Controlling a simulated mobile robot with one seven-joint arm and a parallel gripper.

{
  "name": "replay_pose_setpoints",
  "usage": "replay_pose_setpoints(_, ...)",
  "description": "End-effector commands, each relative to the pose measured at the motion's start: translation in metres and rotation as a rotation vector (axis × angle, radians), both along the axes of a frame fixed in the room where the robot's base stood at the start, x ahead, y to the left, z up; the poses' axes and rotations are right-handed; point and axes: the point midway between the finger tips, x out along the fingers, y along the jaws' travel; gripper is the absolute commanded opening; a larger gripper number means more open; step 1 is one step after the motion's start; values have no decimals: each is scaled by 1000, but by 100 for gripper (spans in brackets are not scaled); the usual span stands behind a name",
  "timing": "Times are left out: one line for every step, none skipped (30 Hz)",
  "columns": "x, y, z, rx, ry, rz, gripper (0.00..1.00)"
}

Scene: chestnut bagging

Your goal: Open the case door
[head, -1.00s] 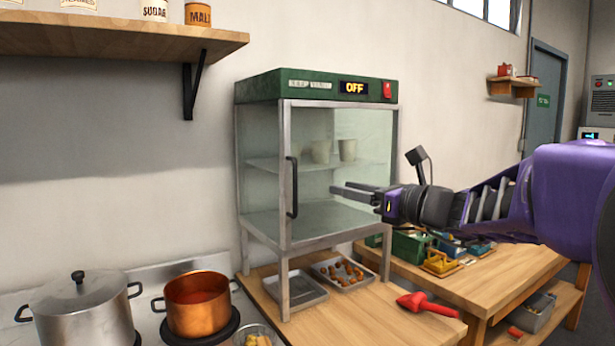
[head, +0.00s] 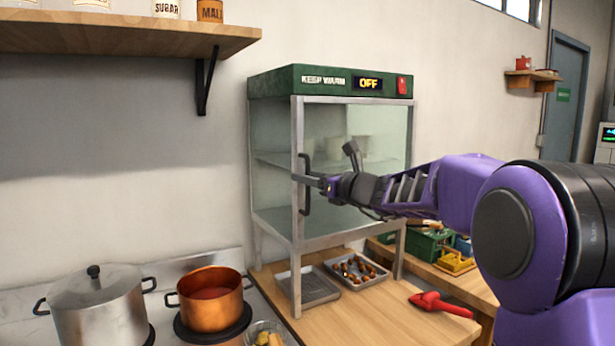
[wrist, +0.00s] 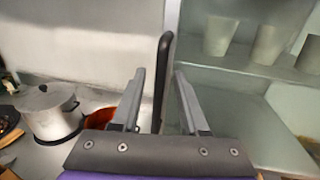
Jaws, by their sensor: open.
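The warming case (head: 330,80) has a green top reading "KEEP WARM" and "OFF", with glass sides and a metal frame. Its glass door looks shut, with a black vertical handle (head: 306,185) at the left front edge. My gripper (head: 305,180) is at the handle's height, reaching in from the right. In the wrist view the open fingers (wrist: 158,92) stand on either side of the handle (wrist: 163,80). I cannot tell whether they touch it. Pale cups (wrist: 268,44) stand on the shelf inside.
A steel pot (head: 95,310) and a copper pot (head: 210,300) stand on the stove at lower left. Two metal trays, one with chestnuts (head: 355,270), lie under the case. A wall shelf (head: 120,38) hangs at upper left.

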Motion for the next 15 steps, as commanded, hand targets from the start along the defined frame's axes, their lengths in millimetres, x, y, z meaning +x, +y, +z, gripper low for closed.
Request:
replay_pose_setpoints(1, 2, 0, 0, 0, 1, 44)
replay_pose_setpoints(2, 2, 0, 0, 0, 1, 44)
replay_pose_setpoints(2, 3, 0, 0, 0, 1, 44)
replay_pose_setpoints(2, 3, 0, 0, 0, 1, 44)
replay_pose_setpoints(2, 3, 0, 0, 0, 1, 44)
replay_pose_setpoints(2, 3, 0, 0, 0, 1, 44)
replay_pose_setpoints(2, 3, 0, 0, 0, 1, 44)
replay_pose_setpoints(2, 3, 0, 0, 0, 1, 44)
replay_pose_setpoints(2, 3, 0, 0, 0, 1, 44)
replay_pose_setpoints(2, 3, 0, 0, 0, 1, 40)
replay_pose_setpoints(2, 3, 0, 0, 0, 1, 35)
replay_pose_setpoints(2, 3, 0, 0, 0, 1, 28)
replay_pose_setpoints(2, 2, 0, 0, 0, 1, 22)
replay_pose_setpoints(2, 2, 0, 0, 0, 1, 17)
replay_pose_setpoints(2, 2, 0, 0, 0, 1, 10)
